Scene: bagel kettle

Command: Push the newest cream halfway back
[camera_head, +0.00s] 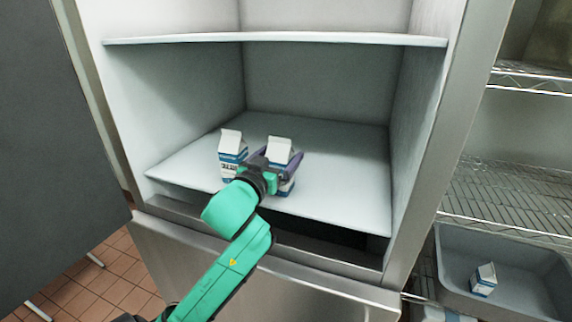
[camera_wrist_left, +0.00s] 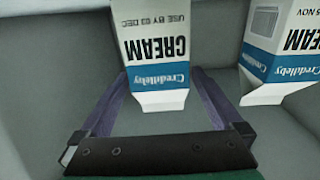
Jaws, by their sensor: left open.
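Two white-and-blue cream cartons stand upright on the fridge shelf (camera_head: 335,175). The right carton (camera_head: 280,148) is between the fingers of my left gripper (camera_head: 280,166). In the wrist view this carton (camera_wrist_left: 155,45) appears upside down and reads "USE BY 03 DEC". The left carton (camera_head: 231,145) stands just left of the gripper. It also shows in the wrist view (camera_wrist_left: 284,45), with a partly cut-off date ending in "5 NOV". My left gripper (camera_wrist_left: 158,80) is open, its purple fingers on both sides of the 03 DEC carton. My right gripper is not in view.
The shelf is bare behind and right of the cartons. An upper shelf (camera_head: 300,39) and side walls bound the space. A grey tub (camera_head: 515,250) at lower right holds another carton (camera_head: 484,279). Wire racks (camera_head: 510,190) stand at the right.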

